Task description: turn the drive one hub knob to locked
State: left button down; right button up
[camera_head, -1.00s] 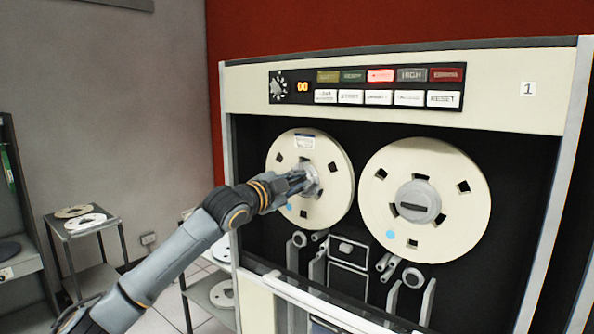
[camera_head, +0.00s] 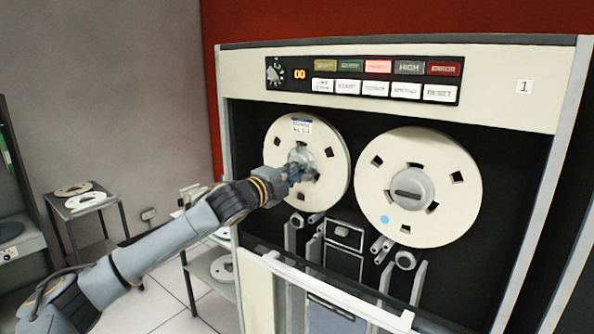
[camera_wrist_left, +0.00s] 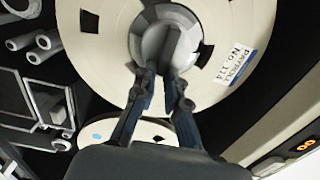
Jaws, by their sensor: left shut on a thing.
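The tape drive, marked 1 (camera_head: 524,87), carries two cream reels. The left reel (camera_head: 328,140) has a grey hub knob (camera_head: 301,157), partly hidden behind my left gripper (camera_head: 300,174). In the left wrist view the knob (camera_wrist_left: 168,42) is a round hub with a raised bar across it. My left gripper (camera_wrist_left: 168,82) is shut on that bar, with one finger on each side. The right reel (camera_head: 455,215) has its own hub knob (camera_head: 410,190), with its dark bar nearly level. My right gripper is not in view.
A button panel (camera_head: 362,80) with a lit red button sits above the reels. A small stand with reels (camera_head: 83,202) is at the left. A low shelf (camera_head: 190,258) stands beside the drive. Tape guides (camera_head: 345,236) sit below the reels.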

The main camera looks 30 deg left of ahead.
pick_arm(q)
jog(key=shift+f, duration=0.1)
jog(key=c, duration=1.4)
grip_release()
jog(key=shift+s, duration=0.1)
jog(key=shift+s+a, duration=0.15)
jog(key=shift+s, duration=1.65)
jog(key=shift+s+a, duration=0.1)
jog(key=shift+s, duration=1.7)
